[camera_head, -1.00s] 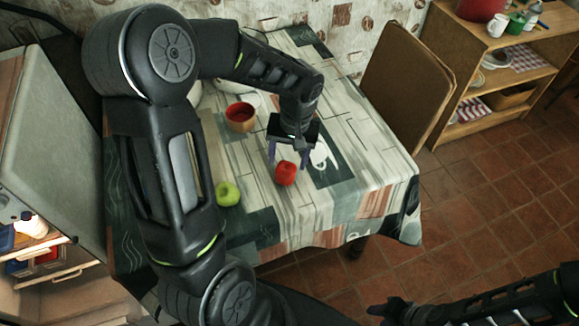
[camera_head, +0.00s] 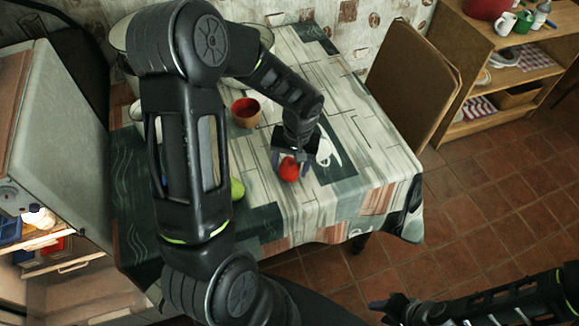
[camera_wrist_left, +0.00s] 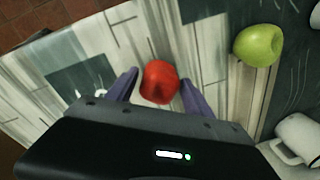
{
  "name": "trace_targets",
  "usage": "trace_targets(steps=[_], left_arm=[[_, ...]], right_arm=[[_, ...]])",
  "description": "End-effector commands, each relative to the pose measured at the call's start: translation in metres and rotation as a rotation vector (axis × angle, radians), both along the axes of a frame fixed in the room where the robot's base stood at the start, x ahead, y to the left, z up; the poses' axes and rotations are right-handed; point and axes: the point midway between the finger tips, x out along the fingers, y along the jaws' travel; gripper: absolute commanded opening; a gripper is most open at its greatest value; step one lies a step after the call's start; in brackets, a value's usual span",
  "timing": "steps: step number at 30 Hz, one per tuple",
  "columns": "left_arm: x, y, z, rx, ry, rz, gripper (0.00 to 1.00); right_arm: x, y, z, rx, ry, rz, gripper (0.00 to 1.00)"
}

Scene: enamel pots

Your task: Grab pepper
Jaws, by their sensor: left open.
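The red pepper (camera_head: 289,170) rests on the patterned tablecloth near the middle of the table. In the left wrist view the pepper (camera_wrist_left: 159,82) sits between the two purple fingers, near their tips, with a gap on each side. My left gripper (camera_head: 291,163) is open and reaches down around the pepper; it also shows in the left wrist view (camera_wrist_left: 160,86). The lower part of my right arm's gripper (camera_head: 390,306) shows at the bottom right, away from the table; its jaws are too unclear to judge.
A green apple (camera_wrist_left: 258,45) lies beside the pepper, partly hidden by my left arm in the head view (camera_head: 237,188). A red-brown cup (camera_head: 246,112) stands behind the pepper. A white mug (camera_wrist_left: 297,140) is near the apple. A chair (camera_head: 412,85) stands at the table's right.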

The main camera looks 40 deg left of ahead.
Motion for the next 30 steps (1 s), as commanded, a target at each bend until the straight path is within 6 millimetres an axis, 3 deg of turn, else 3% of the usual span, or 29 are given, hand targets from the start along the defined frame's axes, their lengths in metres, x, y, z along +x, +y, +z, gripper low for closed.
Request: trace_targets(steps=[6,23,30], left_arm=[[-0.001,0.003,-0.021,0.001,0.001,-0.001,0.6],[-0.001,0.003,-0.021,0.0,-0.001,0.0,0.6],[-0.001,0.003,-0.021,0.0,-0.001,0.0,0.42]], right_arm=[[-0.001,0.0,0.003,-0.001,0.001,-0.001,0.36],[-0.001,0.0,0.003,-0.001,0.001,-0.001,0.36],[-0.001,0.0,0.003,-0.001,0.001,-0.001,0.36]])
